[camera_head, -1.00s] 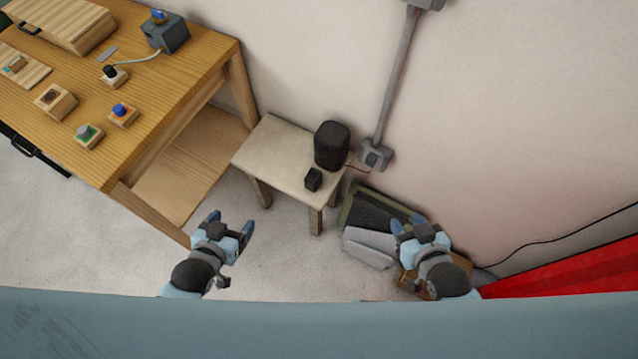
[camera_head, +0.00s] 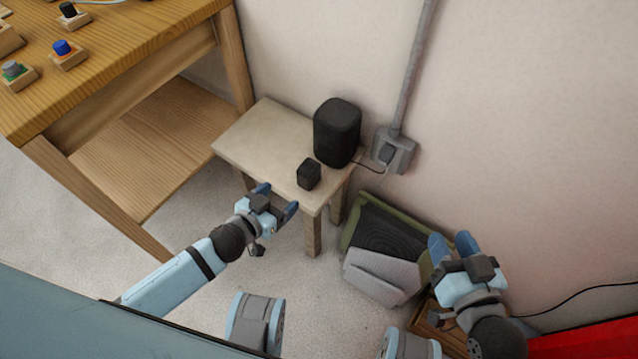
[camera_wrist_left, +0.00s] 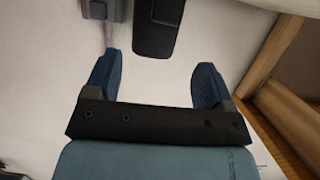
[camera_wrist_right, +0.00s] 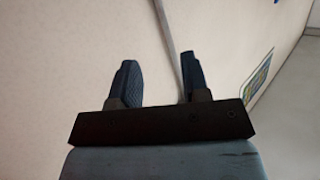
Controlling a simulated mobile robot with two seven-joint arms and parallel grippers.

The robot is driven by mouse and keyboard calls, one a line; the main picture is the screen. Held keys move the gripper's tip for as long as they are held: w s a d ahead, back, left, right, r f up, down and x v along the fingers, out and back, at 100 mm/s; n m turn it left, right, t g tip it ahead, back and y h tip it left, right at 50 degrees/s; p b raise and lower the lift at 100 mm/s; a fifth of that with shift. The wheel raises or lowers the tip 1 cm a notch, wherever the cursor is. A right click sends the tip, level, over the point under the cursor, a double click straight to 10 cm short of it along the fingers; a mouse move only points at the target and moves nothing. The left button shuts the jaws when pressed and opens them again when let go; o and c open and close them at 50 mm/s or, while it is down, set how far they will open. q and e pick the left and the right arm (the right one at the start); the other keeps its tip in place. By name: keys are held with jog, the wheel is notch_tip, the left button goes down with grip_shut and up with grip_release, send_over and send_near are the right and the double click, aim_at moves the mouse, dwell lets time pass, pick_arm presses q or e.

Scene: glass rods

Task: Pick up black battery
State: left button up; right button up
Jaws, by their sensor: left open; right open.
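The black battery (camera_head: 308,174), a small dark block, stands upright near the front edge of the small pale table (camera_head: 253,140) in the head view. My left gripper (camera_head: 277,198) is open and empty, close to the table's front edge, just left of and nearer than the battery, and apart from it. In the left wrist view its fingers (camera_wrist_left: 156,75) are spread, with a dark object (camera_wrist_left: 157,28) beyond them; I cannot tell whether this is the battery or the speaker. My right gripper (camera_head: 452,244) is open and empty, low at the right. It also shows in the right wrist view (camera_wrist_right: 159,70), facing the wall.
A black speaker (camera_head: 337,132) stands right behind the battery, with a cable to the wall socket (camera_head: 393,150). A wooden workbench (camera_head: 120,60) is at the left. A green-edged bin (camera_head: 385,225) and a grey panel (camera_head: 378,277) are right of the small table. Its left part is clear.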

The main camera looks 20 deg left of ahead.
pick_arm(q)
jog(key=b, duration=0.2)
send_near(309, 167)
jog(key=w, duration=0.1)
jog(key=w+d+f, duration=0.2)
jog(key=shift+w+f, duration=0.15)
jog(key=shift+w, duration=0.1)
jog(key=x, duration=0.1)
jog(key=b+x, duration=0.1)
jog(key=x, duration=0.3)
jog(key=shift+w+a+b, duration=0.3)
jog(key=shift+w+b, duration=0.05)
jog(key=shift+w, duration=0.2)
jog(key=c, duration=1.2)
pick_arm(e)
notch_tip(309, 167, up, 7)
jog(key=a+t+y, duration=0.2)
jog(key=t, duration=0.1)
jog(key=shift+a+f+y, duration=0.2)
jog(key=shift+a+y, duration=0.05)
jog(key=shift+y, duration=0.15)
